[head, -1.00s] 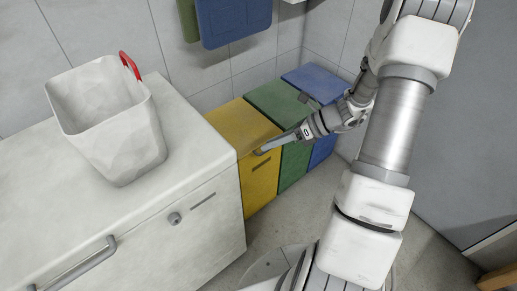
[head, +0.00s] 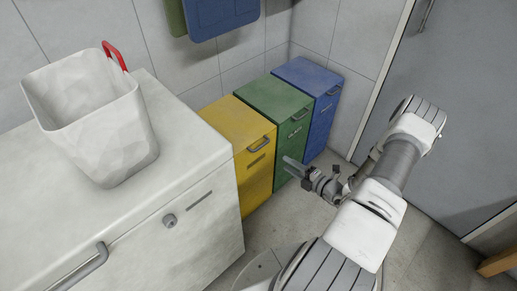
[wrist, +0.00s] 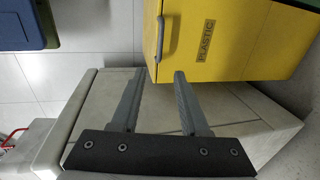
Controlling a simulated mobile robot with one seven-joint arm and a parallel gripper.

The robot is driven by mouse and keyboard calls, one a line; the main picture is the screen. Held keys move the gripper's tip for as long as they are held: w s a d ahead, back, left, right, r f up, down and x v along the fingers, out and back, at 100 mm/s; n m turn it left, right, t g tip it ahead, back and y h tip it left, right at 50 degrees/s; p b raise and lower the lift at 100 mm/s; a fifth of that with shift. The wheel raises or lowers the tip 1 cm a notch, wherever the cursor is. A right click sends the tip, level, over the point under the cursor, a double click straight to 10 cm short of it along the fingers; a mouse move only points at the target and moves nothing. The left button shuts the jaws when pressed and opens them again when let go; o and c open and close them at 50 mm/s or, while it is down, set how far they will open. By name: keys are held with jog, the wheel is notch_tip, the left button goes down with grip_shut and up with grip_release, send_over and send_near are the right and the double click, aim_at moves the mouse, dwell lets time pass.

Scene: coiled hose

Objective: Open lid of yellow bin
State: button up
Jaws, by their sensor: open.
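The yellow bin (head: 255,178) stands between the white cabinet and the green bin, with its lid (head: 235,122) down. A grey handle (head: 258,145) is at the lid's front edge. My gripper (head: 288,166) is open and empty, out in front of the bins and apart from them; in the head view it overlaps the green bin's front. In the wrist view the yellow bin (wrist: 235,40) shows its PLASTIC label, and its handle (wrist: 167,38) lies beyond my fingertips (wrist: 158,76), about in line with the gap between them.
The green bin (head: 275,100) and blue bin (head: 312,78) stand to the right in a row. The white cabinet (head: 150,215), with a white basket (head: 95,125) on top, is at the left. A grey door (head: 465,110) is at the right. Floor in front of the bins is clear.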

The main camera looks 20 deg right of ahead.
aim_at(259, 147)
jog(key=b+x, duration=0.3)
jog(key=x, duration=1.3)
grip_shut()
dwell(0.8)
